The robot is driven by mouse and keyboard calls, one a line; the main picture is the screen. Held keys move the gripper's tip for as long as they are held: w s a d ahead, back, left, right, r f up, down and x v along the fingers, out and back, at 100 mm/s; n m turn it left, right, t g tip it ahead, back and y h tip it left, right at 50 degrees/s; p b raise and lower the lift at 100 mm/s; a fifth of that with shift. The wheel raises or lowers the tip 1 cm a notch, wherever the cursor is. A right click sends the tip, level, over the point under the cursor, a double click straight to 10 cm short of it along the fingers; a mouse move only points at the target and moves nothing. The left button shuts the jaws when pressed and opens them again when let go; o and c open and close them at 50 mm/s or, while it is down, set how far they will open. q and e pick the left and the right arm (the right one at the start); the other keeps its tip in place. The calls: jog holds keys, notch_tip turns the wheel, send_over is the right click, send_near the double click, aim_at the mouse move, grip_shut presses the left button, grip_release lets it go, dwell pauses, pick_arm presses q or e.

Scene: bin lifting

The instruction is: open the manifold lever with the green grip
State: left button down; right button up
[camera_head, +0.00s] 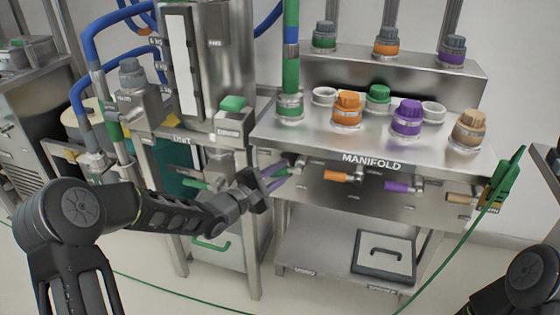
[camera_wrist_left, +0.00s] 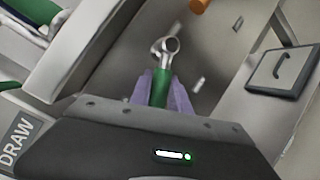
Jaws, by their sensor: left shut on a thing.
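The manifold (camera_head: 385,165) is a steel block at the centre of the head view, with a row of levers on its front. In the left wrist view, the green grip (camera_wrist_left: 160,88) of one lever lies between the purple fingers of my left gripper (camera_wrist_left: 160,92). Its metal joint shows just beyond the fingertips. My left gripper (camera_head: 277,175) is shut on this grip at the left end of the manifold front. In the head view the fingers mostly hide the grip. My right gripper is out of view; only part of the right arm shows at the lower right.
Orange (camera_head: 337,175), purple (camera_head: 397,186) and tan (camera_head: 460,198) levers sit to the right on the same front. A steel stand with a green handle (camera_head: 210,245) is close on the left. A lidded box (camera_head: 384,255) lies on the lower shelf.

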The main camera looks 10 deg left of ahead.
pick_arm(q)
jog(key=shift+d+f+n+t, duration=0.2)
jog(key=shift+f+n+t, duration=0.3)
jog(key=shift+n, duration=0.4)
jog(key=shift+d+f+n, duration=0.1)
jog(key=shift+f+n, duration=0.2)
jog(key=shift+n, duration=0.2)
jog(key=n+t+b, duration=0.1)
jog(key=n, duration=0.1)
jog(key=d+f+n+t+b, duration=0.1)
jog(key=n, duration=0.1)
jog(key=d+n+t+b, duration=0.1)
jog(key=n, duration=0.1)
jog(key=shift+s+f+b, duration=0.1)
jog(key=shift+f+b, duration=0.3)
jog(key=n+b, duration=0.1)
jog(key=n, duration=0.1)
jog(key=d+n+t+y+b, duration=0.1)
jog(key=n, duration=0.1)
jog(key=d+n+t+y+b, duration=0.1)
jog(key=n, duration=0.1)
jog(key=shift+f+b, duration=0.15)
jog(key=shift+b, duration=0.15)
jog(key=shift+s+d+n+y, duration=0.1)
jog(key=shift+d+n+y, duration=0.05)
jog(key=shift+n+y, duration=0.3)
jog(key=shift+r, duration=0.2)
jog(key=c, duration=1.2)
grip_release()
jog(key=shift+c, duration=0.2)
